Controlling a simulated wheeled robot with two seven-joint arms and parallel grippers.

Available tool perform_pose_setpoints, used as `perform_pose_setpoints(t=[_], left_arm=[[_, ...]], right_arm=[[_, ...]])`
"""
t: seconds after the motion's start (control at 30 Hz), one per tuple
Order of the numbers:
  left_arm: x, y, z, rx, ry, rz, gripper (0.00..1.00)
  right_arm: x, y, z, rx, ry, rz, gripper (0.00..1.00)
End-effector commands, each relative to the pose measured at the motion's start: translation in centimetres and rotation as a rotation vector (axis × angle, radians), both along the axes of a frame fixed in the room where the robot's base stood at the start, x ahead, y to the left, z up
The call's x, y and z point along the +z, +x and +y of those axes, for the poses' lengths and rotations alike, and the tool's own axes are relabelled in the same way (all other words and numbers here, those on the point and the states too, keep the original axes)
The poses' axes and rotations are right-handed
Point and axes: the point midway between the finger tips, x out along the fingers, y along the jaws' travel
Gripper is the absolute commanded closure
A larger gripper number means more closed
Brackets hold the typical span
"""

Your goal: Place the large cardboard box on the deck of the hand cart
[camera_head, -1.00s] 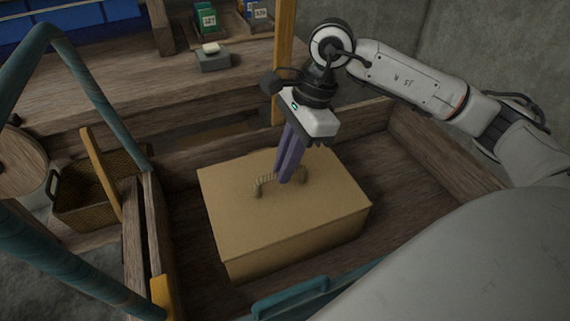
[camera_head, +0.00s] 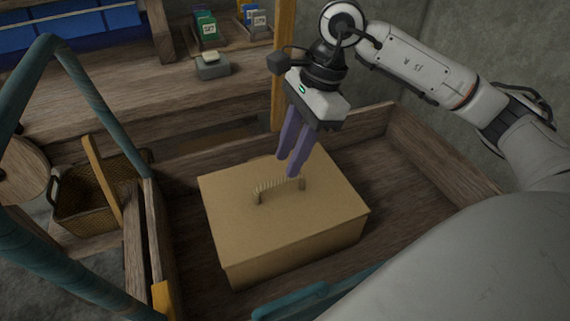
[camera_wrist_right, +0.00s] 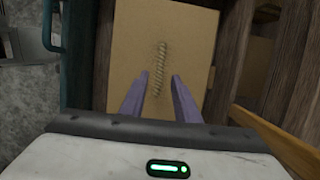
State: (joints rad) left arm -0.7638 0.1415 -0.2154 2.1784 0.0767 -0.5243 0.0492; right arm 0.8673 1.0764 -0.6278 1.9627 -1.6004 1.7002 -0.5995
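The large cardboard box (camera_head: 275,225) sits upright and closed on the wooden deck (camera_head: 400,205), inside its low side boards. A rope handle (camera_head: 278,187) stands on the box lid; it also shows in the right wrist view (camera_wrist_right: 159,70). My right gripper (camera_head: 287,166) is just above the box, behind the handle in the head view. Its purple fingers are apart and empty, and in the right wrist view (camera_wrist_right: 160,77) they lie either side of the handle's line. The box's underside is hidden. My left gripper is not in view.
A teal tubular frame (camera_head: 85,85) rises at the left. A wicker basket (camera_head: 95,205) stands beyond the left board. A wooden bench (camera_head: 110,85) behind carries a grey block (camera_head: 212,68) and small green packets (camera_head: 207,28). The deck has free room right of the box.

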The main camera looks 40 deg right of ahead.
Motion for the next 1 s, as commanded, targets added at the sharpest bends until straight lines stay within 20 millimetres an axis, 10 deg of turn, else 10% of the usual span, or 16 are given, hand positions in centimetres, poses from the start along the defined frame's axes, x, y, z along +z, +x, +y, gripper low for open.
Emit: perform_pose_setpoints(t=[0.4,1.0], left_arm=[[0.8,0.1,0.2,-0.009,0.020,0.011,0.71],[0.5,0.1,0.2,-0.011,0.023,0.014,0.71]], right_arm=[[6.9,-0.6,-2.0,0.000,0.000,0.000,0.71],[7.2,-0.7,-2.1,0.001,0.000,0.002,0.71]])
